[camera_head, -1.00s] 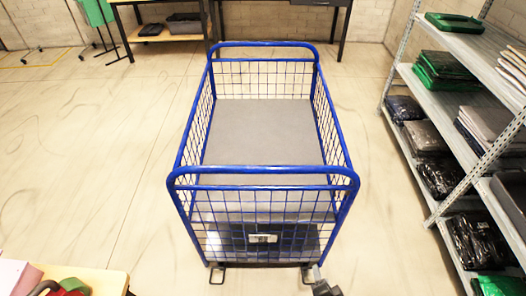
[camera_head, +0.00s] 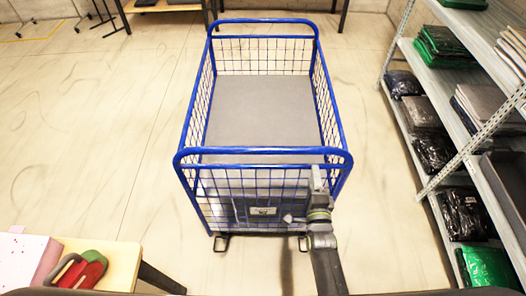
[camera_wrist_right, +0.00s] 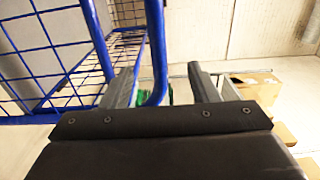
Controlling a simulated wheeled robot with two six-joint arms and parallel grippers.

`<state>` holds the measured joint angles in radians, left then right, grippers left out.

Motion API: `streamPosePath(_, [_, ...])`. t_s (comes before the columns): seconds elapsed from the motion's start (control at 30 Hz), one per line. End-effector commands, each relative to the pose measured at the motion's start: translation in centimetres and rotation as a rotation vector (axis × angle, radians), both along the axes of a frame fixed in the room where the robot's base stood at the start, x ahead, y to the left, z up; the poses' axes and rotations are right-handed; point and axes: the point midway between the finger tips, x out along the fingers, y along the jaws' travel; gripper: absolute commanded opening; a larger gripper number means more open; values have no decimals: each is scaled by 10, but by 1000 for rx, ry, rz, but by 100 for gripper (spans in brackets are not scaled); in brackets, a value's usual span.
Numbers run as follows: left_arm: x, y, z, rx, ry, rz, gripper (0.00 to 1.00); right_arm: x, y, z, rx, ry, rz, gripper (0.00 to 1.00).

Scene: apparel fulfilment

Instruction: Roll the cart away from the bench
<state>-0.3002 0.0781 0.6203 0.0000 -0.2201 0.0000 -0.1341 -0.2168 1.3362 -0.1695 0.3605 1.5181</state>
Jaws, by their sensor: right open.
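The blue wire-sided cart (camera_head: 262,155) stands on the floor in front of me, with a grey deck inside and a raised tubular bar at its near end. My right gripper (camera_head: 316,176) is at the right part of this near end. In the right wrist view the gripper (camera_wrist_right: 165,88) is open, and a blue tube (camera_wrist_right: 156,45) of the cart runs down between its two fingers. I cannot tell whether either finger touches it. My left gripper is out of view. A wooden-topped bench (camera_head: 112,262) shows at the lower left, apart from the cart.
A metal shelf rack (camera_head: 447,165) with folded and bagged garments stands along the right. A pink box (camera_head: 25,258) and a red-and-green item (camera_head: 80,270) lie on the bench. Tables stand at the back wall. The floor left of the cart is clear.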

Motion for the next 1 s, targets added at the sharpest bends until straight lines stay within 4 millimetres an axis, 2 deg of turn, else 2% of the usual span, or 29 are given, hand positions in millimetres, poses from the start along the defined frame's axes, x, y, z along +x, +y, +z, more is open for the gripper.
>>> streamPosePath(0.03, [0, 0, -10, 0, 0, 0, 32, 7, 0, -4, -1, -4, 1, 55])
streamPosePath(0.5, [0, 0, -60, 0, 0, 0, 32, 63, 0, -5, 0, -3, 1, 55])
streamPosePath(0.7, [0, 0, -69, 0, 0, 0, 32, 82, 0, -3, -2, -1, 0, 55])
streamPosePath(0.8, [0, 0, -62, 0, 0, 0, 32, 91, 0, 1, -2, 0, 2, 55])
streamPosePath(1.0, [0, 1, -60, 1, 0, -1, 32, 100, 0, 0, -3, 2, 2, 55])
